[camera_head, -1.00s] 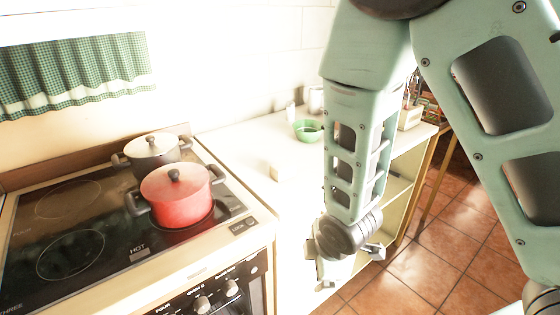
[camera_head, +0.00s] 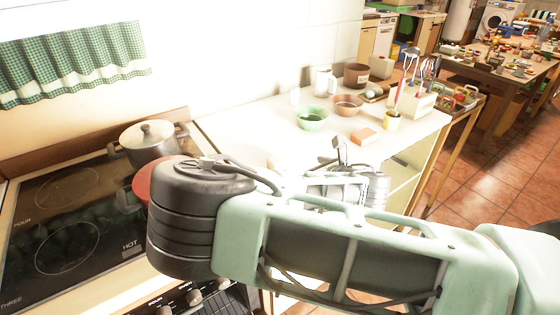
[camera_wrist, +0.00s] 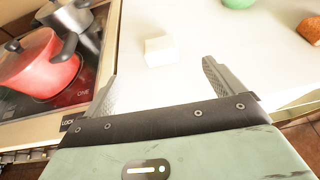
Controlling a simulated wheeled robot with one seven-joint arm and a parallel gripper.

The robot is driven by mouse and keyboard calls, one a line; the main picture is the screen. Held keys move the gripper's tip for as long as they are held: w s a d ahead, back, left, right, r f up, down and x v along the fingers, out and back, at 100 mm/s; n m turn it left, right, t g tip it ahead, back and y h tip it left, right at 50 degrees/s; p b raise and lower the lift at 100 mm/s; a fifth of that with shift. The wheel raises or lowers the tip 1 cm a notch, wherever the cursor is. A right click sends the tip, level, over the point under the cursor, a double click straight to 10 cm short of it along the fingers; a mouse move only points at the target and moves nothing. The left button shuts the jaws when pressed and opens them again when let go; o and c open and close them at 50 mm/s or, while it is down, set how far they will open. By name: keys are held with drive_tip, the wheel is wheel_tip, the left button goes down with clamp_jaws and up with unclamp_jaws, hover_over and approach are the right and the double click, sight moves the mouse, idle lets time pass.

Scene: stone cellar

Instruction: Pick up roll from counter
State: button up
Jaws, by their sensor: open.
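A brown, rough-looking piece (camera_wrist: 311,28), which looks like the roll, lies on the counter (camera_wrist: 200,30) at the right edge of the wrist view and is cut off by the frame. My gripper (camera_wrist: 162,85) is open and empty, its two fingers spread over the counter, to the left of the brown piece and apart from it. A white block (camera_wrist: 159,51) lies ahead, between the lines of the fingers. In the head view my arm hides much of the near counter, and I cannot make out the roll there for certain.
A red pot (camera_wrist: 40,62) and a grey pot (camera_head: 150,141) stand on the stove at the left. A green bowl (camera_head: 312,118), a brown bowl (camera_head: 348,105), an orange block (camera_head: 364,136) and a utensil holder (camera_head: 412,101) stand farther along the counter.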

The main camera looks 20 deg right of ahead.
sight(282, 160)
drive_tip(key=p+x, duration=0.2)
drive_tip(key=x, duration=0.7)
drive_tip(key=shift+w, duration=0.1)
drive_tip(key=shift+f+p+x, duration=0.15)
drive_tip(key=shift+p+x, duration=0.6)
drive_tip(key=shift+x, duration=0.65)
drive_tip(key=shift+f+p+x, duration=0.2)
drive_tip(key=shift+p+x, duration=0.5)
drive_tip(key=shift+x, duration=0.75)
drive_tip(key=c, duration=1.1)
